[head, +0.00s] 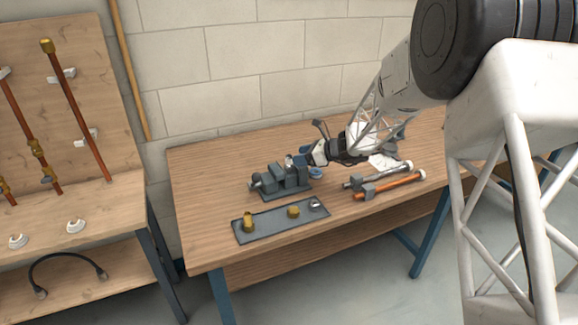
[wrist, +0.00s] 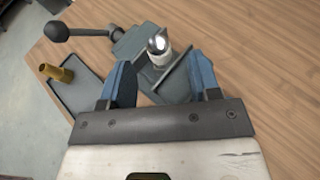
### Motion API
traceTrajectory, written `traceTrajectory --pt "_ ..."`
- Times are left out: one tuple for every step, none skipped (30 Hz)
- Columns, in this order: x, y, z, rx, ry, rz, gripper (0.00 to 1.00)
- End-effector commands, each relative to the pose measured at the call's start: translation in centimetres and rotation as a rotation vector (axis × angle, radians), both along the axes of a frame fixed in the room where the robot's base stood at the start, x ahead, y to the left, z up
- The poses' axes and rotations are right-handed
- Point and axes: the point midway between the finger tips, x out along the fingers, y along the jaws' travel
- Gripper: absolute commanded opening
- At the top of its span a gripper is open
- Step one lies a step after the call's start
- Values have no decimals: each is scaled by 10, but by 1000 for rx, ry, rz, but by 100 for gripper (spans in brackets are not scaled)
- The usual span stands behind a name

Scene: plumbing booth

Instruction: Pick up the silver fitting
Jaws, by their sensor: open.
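A shiny silver fitting (wrist: 159,48) stands on the grey vise (wrist: 145,45) in the wrist view, between and just beyond my blue fingertips. In the head view, a small silver piece (head: 289,161) shows at the vise (head: 285,180), beside my gripper (head: 308,161). My gripper (wrist: 161,64) is open and empty, with a finger on each side of the fitting. Whether a finger touches it or the vise, I cannot tell. Another small silver piece (head: 316,204) lies at the right end of the dark tray (head: 270,221).
The tray also holds two brass fittings (head: 248,223), (head: 293,212). The vise handle (wrist: 85,32) sticks out left. The table's front right is clear.

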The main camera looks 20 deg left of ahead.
Motion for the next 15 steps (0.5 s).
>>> traceTrajectory --pt "0 2 -1 0 0 1 57" --pt "0 3 -1 0 0 1 57" --pt "-1 6 -2 -1 0 1 57" --pt "-1 8 -3 -1 0 1 57" --pt "-1 11 -4 -1 0 1 57" --pt "-1 15 -5 -1 0 1 57" --pt "-2 18 -6 -1 0 1 57" --pt "-2 22 -7 -1 1 2 57" --pt "-2 27 -8 -1 1 2 57" --pt "-3 30 -9 0 2 1 57" --pt "-3 33 -11 0 2 1 57" --pt "-2 37 -12 0 1 1 57" --pt "-2 39 -13 0 1 1 57" --pt "-2 42 -14 0 1 1 57" --pt "-2 44 -16 -1 1 1 57"
